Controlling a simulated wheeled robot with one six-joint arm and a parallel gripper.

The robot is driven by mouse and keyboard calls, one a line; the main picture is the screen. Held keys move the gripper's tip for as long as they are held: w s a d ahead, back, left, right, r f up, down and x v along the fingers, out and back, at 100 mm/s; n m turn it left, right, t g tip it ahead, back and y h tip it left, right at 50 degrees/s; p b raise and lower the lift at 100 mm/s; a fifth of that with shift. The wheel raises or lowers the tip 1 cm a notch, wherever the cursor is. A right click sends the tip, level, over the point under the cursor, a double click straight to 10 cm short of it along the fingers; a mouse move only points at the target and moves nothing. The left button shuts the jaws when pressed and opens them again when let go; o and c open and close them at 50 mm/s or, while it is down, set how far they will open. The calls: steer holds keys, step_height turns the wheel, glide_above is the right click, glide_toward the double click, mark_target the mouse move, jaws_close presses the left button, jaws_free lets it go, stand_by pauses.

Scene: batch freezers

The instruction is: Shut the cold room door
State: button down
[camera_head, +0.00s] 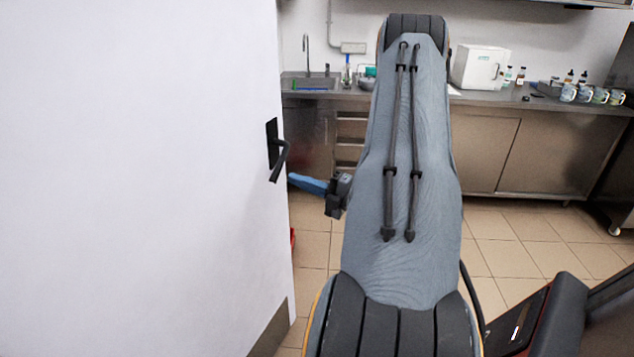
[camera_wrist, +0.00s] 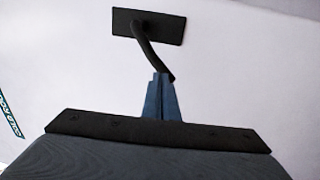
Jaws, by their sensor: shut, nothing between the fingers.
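A large white door (camera_head: 140,170) fills the left of the head view, and its free edge stands near the middle of that view. It also fills the wrist view (camera_wrist: 230,70). A black lever handle (camera_head: 279,155) on a dark plate is near that edge, and the handle also shows in the wrist view (camera_wrist: 150,42). My gripper (camera_head: 292,178) has blue fingers, shut and empty, with the tips by the door edge just below the handle. In the wrist view the gripper (camera_wrist: 163,80) overlaps the lever's lower end; I cannot tell if they touch. The door frame is not in view.
A steel counter (camera_head: 560,145) with a sink (camera_head: 308,83) runs along the back wall. On it are a white box (camera_head: 479,68), small bottles and several cups (camera_head: 600,95). A red item (camera_head: 292,240) shows behind the door edge.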

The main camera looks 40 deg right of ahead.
steer(key=shift+p+x, duration=0.5)
steer(key=shift+x, duration=0.95)
